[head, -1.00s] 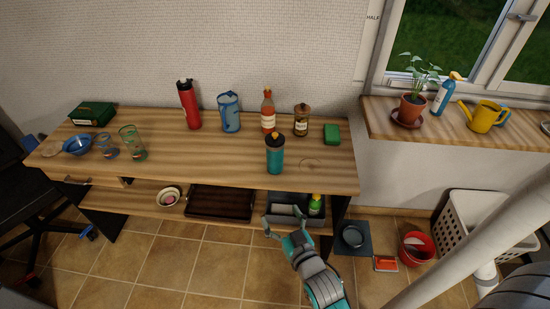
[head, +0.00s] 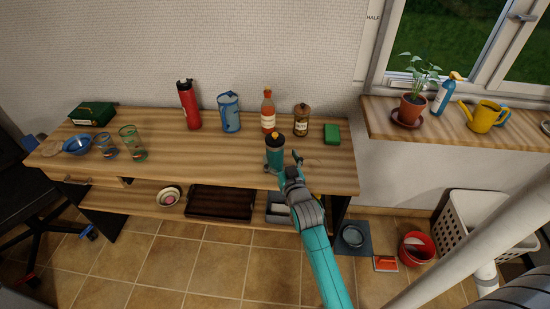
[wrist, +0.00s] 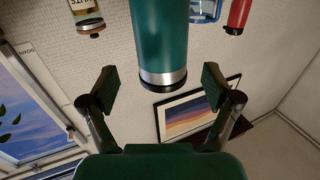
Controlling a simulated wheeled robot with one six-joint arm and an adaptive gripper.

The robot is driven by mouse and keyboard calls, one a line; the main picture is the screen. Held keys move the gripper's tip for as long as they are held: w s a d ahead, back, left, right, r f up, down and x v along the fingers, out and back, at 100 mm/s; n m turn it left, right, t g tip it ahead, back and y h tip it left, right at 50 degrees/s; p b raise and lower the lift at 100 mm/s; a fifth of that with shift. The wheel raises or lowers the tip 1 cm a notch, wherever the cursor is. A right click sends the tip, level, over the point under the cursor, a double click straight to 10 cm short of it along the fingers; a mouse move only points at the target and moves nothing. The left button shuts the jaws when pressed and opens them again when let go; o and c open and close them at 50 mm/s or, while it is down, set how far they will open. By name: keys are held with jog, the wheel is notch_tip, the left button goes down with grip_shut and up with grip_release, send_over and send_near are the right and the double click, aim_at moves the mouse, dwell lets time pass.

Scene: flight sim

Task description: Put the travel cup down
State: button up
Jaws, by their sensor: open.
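The travel cup (head: 275,156) is teal with a dark lid. It stands upright on the wooden table (head: 225,165), near the front edge. My gripper (head: 289,165) is at the table's front edge, just in front and to the right of the cup in the head view. In the wrist view, which looks upside down, the cup (wrist: 160,35) shows its silver band and dark end between the directions of the two spread fingers. My gripper (wrist: 160,75) is open and holds nothing. Whether a finger touches the cup cannot be told.
A red bottle (head: 189,106), blue pitcher (head: 229,113), sauce bottle (head: 268,112), jar (head: 301,121) and green block (head: 332,134) stand behind. The table's middle left is clear. A grey bin (head: 279,209) sits below.

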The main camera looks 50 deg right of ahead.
jog(key=shift+f+x, duration=0.2)
jog(key=shift+x, duration=2.5)
jog(key=shift+a, duration=0.15)
grip_shut()
